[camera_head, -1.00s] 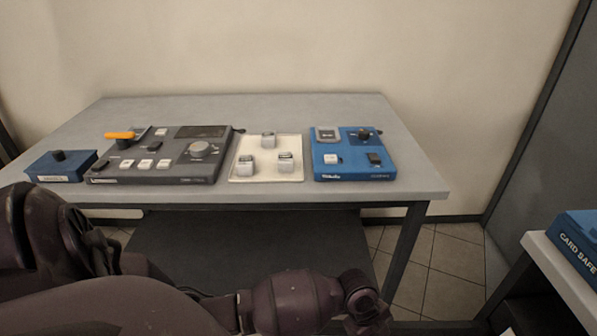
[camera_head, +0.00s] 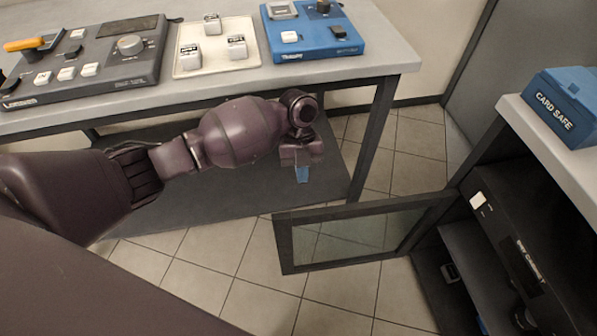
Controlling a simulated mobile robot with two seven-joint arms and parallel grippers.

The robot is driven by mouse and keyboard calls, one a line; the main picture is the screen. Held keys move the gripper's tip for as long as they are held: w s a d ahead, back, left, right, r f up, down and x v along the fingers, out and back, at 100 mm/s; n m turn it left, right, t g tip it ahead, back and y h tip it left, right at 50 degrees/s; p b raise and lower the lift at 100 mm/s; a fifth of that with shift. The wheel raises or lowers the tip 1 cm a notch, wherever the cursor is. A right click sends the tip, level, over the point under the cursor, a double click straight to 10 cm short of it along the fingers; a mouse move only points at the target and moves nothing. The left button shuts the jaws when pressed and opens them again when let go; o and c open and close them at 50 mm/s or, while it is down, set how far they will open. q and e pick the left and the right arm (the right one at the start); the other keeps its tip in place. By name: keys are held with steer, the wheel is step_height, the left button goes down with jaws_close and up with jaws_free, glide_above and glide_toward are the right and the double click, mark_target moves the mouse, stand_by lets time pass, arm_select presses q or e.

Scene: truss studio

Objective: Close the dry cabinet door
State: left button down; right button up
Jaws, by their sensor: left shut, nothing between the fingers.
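The dry cabinet (camera_head: 545,235) is a dark box under the pale counter at the right, with a white switch on its front. Its door (camera_head: 345,234), a dark frame around a glass pane, stands open and extends left from the cabinet over the tiled floor. My left gripper (camera_head: 302,174) is shut and empty, pointing down. In the picture it is just above the door's free left end, with a gap between them. Its fingertips look blue. My right gripper is not in view.
A blue CARD SAFE box (camera_head: 567,105) sits on the counter (camera_head: 545,128) above the cabinet. A grey table (camera_head: 385,50) with control panels stands behind my arm, its leg (camera_head: 375,140) near the gripper. The tiled floor (camera_head: 240,300) before the door is clear.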

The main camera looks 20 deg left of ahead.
arm_select(q)
steer(key=b+x, duration=0.1)
steer(key=x, duration=0.6)
steer(key=shift+f, duration=0.35)
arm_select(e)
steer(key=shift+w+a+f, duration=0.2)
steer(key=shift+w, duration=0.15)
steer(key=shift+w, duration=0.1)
arm_select(q)
steer(key=shift+s+d, duration=0.1)
steer(key=shift+s, duration=0.1)
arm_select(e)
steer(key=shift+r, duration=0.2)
